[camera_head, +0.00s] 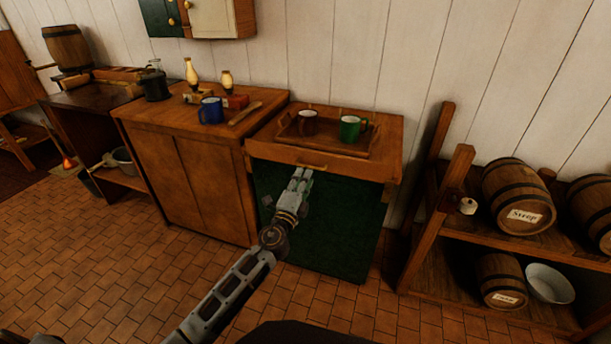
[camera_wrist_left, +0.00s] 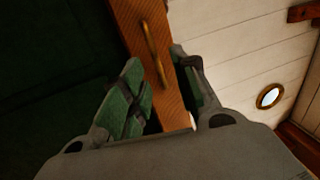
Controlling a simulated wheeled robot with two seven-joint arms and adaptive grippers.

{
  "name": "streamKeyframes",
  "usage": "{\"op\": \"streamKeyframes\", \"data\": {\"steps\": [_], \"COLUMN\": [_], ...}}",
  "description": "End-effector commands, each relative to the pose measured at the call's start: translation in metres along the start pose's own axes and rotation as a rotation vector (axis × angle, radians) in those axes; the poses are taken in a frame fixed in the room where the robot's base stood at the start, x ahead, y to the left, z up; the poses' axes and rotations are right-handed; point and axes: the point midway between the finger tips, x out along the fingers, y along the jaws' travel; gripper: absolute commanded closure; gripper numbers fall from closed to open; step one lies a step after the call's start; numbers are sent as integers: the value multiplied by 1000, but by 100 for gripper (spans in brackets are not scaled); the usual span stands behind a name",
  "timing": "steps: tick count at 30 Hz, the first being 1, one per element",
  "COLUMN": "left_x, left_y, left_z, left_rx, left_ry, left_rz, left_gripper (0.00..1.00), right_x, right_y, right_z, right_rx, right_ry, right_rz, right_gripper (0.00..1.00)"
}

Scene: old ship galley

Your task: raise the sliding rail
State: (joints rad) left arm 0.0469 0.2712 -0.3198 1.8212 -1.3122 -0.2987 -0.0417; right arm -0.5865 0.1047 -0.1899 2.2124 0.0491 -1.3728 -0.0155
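A wooden rail (camera_head: 286,157) with a brass handle (camera_head: 312,165) runs along the front of the right-hand counter, above a dark green panel (camera_head: 330,225). In the left wrist view the rail (camera_wrist_left: 137,22) runs slantwise down between my fingers, with its brass handle (camera_wrist_left: 154,52) just beyond the fingertips. My left gripper (camera_head: 300,174) is right in front of the rail, below the handle. It also shows in the left wrist view (camera_wrist_left: 160,78), with its green-padded fingers apart on either side of the rail. I cannot tell whether a finger touches it. My right gripper is out of view.
A tray (camera_head: 285,137) with a brown mug (camera_head: 307,123) and a green mug (camera_head: 349,129) stands on the counter above. A blue mug (camera_head: 211,111) stands on the cabinet to the left. A barrel rack (camera_head: 430,225) stands to the right. The tiled floor in front is clear.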

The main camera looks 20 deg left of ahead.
Motion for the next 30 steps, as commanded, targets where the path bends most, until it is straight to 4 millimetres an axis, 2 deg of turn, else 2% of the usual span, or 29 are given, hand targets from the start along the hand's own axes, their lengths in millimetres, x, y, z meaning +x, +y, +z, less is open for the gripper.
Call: {"op": "streamKeyframes", "data": {"steps": [15, 21, 30], "left_x": [-42, -51, -53], "left_y": [0, 0, -1], "left_z": [0, 0, 0], "left_rx": [-1, 0, 0], "left_ry": [0, 0, 0], "left_rz": [1, -1, -1], "left_gripper": [71, 71, 71], "right_x": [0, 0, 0], "right_y": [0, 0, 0], "right_z": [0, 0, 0], "right_rx": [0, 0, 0], "right_ry": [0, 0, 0], "right_rz": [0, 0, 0], "right_gripper": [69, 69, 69]}}
